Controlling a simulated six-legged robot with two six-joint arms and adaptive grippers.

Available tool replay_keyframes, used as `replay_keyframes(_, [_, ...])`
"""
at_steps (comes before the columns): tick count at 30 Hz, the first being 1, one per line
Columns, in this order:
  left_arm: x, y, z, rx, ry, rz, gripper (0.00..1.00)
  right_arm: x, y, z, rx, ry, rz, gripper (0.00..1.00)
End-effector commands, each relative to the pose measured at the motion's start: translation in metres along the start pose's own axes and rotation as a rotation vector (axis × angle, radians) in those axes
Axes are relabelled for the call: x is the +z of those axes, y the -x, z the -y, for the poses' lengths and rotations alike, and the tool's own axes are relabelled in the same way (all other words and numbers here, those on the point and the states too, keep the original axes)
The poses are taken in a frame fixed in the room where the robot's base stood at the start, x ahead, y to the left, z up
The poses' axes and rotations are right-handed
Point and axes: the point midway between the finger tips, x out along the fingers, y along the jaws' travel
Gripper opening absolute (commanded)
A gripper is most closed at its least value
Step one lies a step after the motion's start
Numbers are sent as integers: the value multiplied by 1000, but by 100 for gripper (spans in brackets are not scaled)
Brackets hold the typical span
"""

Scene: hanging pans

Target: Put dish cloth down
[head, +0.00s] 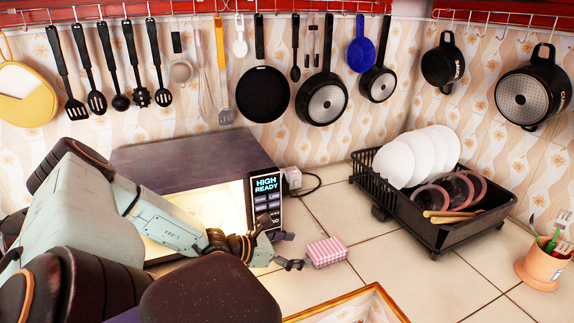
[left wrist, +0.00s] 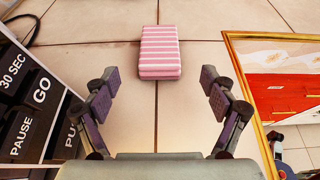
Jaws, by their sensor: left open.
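The dish cloth (head: 327,252) is a folded pink and white striped block lying on the tiled counter. It also shows in the left wrist view (left wrist: 159,52), at the top middle, flat on the tiles. My left gripper (head: 288,250) is just left of the cloth in the head view, in front of the microwave. In the left wrist view its two fingers (left wrist: 158,92) are spread wide with nothing between them. The cloth lies beyond the fingertips, apart from them. My right gripper does not show.
The lit microwave (head: 267,200) stands close behind my left gripper. A black dish rack (head: 420,222) with plates and bowls stands to the right. Pans and utensils hang along the wall. Bare tiles surround the cloth.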

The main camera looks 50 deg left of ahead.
Motion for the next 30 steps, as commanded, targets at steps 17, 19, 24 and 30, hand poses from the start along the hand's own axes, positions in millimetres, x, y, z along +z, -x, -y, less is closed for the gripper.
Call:
replay_keyframes(17, [0,25,0,0,0,0,84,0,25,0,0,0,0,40])
replay_keyframes(19, [0,25,0,0,0,0,84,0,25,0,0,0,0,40])
replay_keyframes(24, [0,24,0,0,0,1,84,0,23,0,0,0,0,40])
replay_keyframes(30, [-2,12,0,0,0,2,84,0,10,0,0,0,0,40])
